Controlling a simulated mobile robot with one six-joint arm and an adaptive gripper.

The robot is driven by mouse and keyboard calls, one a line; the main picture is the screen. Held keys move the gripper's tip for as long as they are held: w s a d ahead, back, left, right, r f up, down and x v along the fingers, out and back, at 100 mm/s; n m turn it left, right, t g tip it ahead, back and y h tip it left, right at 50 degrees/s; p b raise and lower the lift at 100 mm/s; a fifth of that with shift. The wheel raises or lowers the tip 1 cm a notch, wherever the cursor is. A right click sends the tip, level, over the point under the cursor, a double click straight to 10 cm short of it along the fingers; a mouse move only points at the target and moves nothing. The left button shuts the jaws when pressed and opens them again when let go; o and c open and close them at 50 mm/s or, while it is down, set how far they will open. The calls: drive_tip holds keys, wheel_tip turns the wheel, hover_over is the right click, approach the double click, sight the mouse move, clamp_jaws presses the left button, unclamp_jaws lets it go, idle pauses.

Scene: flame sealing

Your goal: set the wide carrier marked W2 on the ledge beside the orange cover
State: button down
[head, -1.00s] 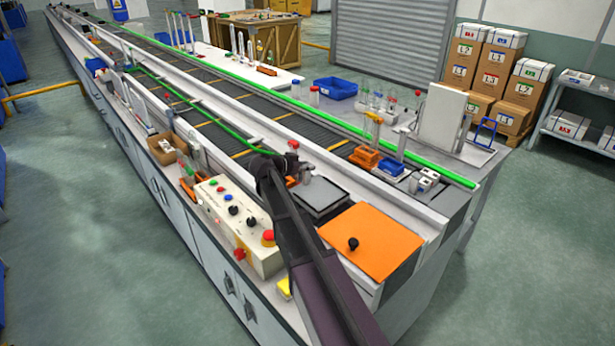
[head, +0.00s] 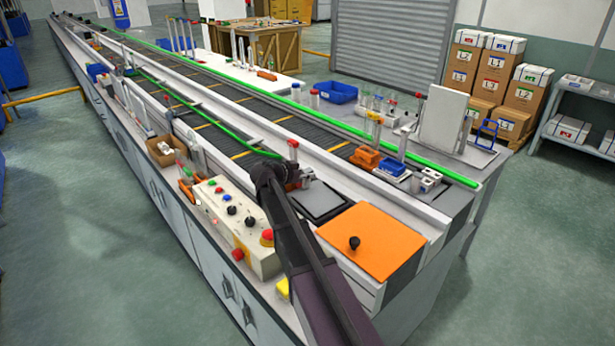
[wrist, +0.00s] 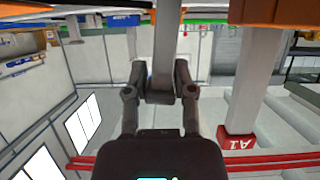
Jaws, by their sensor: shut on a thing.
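My gripper (head: 275,174) is low over the near side of the line, left of the dark square plate. In the wrist view my gripper (wrist: 161,82) is shut on a plain grey post (wrist: 167,35), which runs up out of the picture between its fingers. I see no W2 mark on it, and its base is hidden. The orange cover (head: 375,242) with a black knob lies flat at the near right end of the bench. The pale ledge (head: 432,234) runs along its right edge.
A post with a red cap marked A1 (wrist: 238,142) stands close beside my gripper. The dark plate (head: 322,203) lies between my gripper and the cover. A control box (head: 233,225) stands at left. Orange (head: 366,157) and blue (head: 392,168) carriers stand across the belt.

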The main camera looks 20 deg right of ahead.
drive_tip(key=shift+w+a+f, duration=0.1)
drive_tip(key=shift+c, duration=2.2)
unclamp_jaws()
drive_tip(key=shift+w+f, duration=0.15)
drive_tip(key=shift+s+a+r+p, duration=0.35)
drive_tip(key=shift+a+r, duration=0.1)
drive_tip(key=shift+a, duration=0.1)
drive_tip(key=p+v, duration=0.4)
drive_tip(key=v, duration=0.6)
drive_tip(key=shift+a, duration=0.25)
drive_tip(key=shift+s, duration=0.1)
